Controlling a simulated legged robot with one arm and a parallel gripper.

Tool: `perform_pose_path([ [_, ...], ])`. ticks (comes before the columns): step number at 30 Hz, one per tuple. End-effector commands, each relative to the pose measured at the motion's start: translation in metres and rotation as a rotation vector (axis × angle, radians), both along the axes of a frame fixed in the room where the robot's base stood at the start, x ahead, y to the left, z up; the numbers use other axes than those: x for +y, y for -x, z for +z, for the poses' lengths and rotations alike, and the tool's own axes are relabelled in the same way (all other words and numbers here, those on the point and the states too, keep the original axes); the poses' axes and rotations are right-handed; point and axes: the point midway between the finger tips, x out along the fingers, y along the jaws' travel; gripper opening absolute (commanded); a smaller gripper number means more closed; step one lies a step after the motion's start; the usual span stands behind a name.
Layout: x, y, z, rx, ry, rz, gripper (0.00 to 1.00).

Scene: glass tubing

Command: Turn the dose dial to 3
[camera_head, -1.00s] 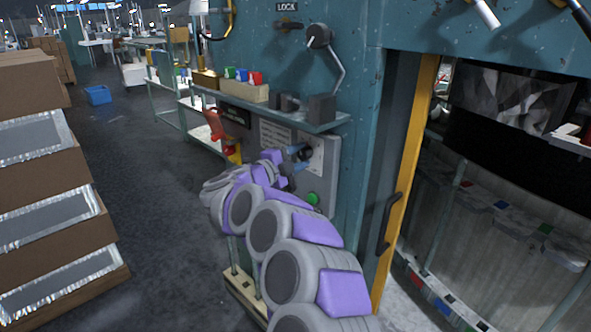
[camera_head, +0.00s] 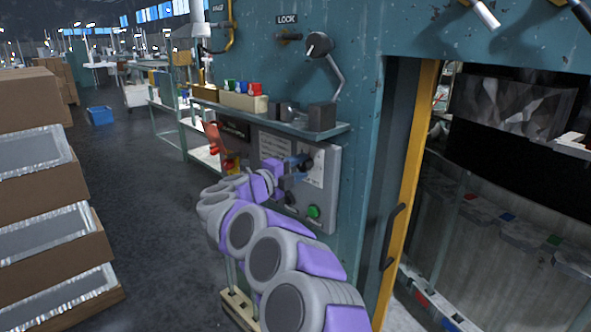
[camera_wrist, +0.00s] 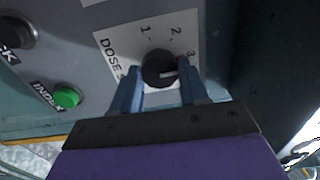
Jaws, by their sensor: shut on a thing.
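My gripper (camera_wrist: 159,82) is shut on the knob, one blue finger on each side. In the head view my gripper (camera_head: 298,169) reaches the grey control panel (camera_head: 325,195), and the knob (camera_head: 307,163) is partly hidden by the fingers.
A green button (camera_wrist: 67,97) marked "INDEX" and another black knob (camera_wrist: 14,32) sit on the same panel. A shelf (camera_head: 270,118) with small blocks juts out above. A yellow door post (camera_head: 408,170) stands right; stacked boxes (camera_head: 40,110) stand left.

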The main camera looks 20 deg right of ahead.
Motion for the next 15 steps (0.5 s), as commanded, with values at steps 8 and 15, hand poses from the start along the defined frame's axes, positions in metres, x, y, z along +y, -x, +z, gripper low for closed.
perform_pose_path([
  [8, 0.0004, 0.0008, 0.0014, -0.002, 0.002, -0.001, 0.62],
  [15, 0.0065, 0.0023, 0.0026, -0.002, 0.007, -0.001, 0.70],
])
